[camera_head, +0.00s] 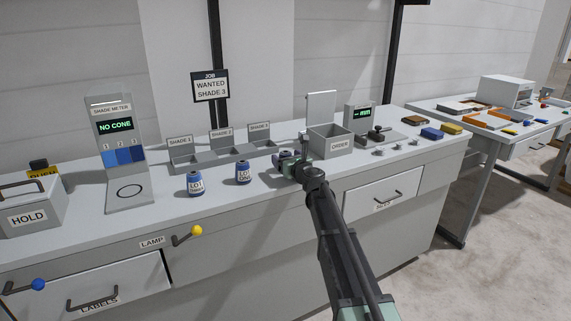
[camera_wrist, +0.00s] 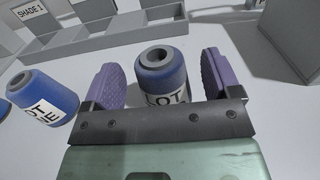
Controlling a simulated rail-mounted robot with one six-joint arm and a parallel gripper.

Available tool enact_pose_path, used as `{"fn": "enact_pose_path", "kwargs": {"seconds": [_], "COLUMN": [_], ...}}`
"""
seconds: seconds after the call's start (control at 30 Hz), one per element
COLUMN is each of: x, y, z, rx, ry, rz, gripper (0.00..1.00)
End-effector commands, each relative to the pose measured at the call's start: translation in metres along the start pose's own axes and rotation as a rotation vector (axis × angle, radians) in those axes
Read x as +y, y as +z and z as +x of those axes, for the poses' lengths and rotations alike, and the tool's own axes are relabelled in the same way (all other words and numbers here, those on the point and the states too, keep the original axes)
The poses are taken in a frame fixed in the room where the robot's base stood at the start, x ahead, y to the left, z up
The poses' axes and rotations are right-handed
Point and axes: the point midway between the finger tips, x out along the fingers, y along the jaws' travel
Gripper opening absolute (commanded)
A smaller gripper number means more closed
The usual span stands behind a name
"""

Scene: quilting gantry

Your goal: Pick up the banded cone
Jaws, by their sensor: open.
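My gripper (camera_head: 287,163) is open over the bench, right of two blue cones in the head view. In the wrist view, a blue cone (camera_wrist: 162,80) with a grey hollow top and a label reading "LOT" stands upright between the two purple finger pads, with gaps on both sides. In the head view, my gripper largely hides this cone. A second blue cone (camera_head: 243,173) is left of the gripper; it also shows in the wrist view (camera_wrist: 43,98). A third blue cone (camera_head: 195,185) stands farther left. I cannot tell which cone is the banded one.
A shade meter (camera_head: 115,110) reads "NO CONE". Behind the cones is a rack of shade bins (camera_head: 222,157). A grey ORDER box (camera_head: 340,146) stands close to my gripper's right. A HOLD box (camera_head: 30,215) is at far left. A sign (camera_head: 210,84) reads "WANTED SHADE 3".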

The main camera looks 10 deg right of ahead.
Motion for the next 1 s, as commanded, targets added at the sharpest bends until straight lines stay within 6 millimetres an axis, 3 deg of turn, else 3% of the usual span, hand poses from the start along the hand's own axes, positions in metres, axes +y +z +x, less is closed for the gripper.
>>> {"fn": "enact_pose_path", "kwargs": {"seconds": [0.07, 0.27, 0.63, 1.0], "x": [-0.0012, -0.0005, -0.0005, -0.0004], "y": [0.0001, 0.0002, 0.0001, 0.0079], "z": [0.0129, 0.0128, 0.0126, 0.0126], "rx": [0.0, 0.0, 0.0, 0.0], "ry": [0.0, -0.001, -0.001, -0.001], "rz": [0.0, 0.0, -0.001, 0.0], "gripper": [0.83, 0.83, 0.28, 0.28]}}
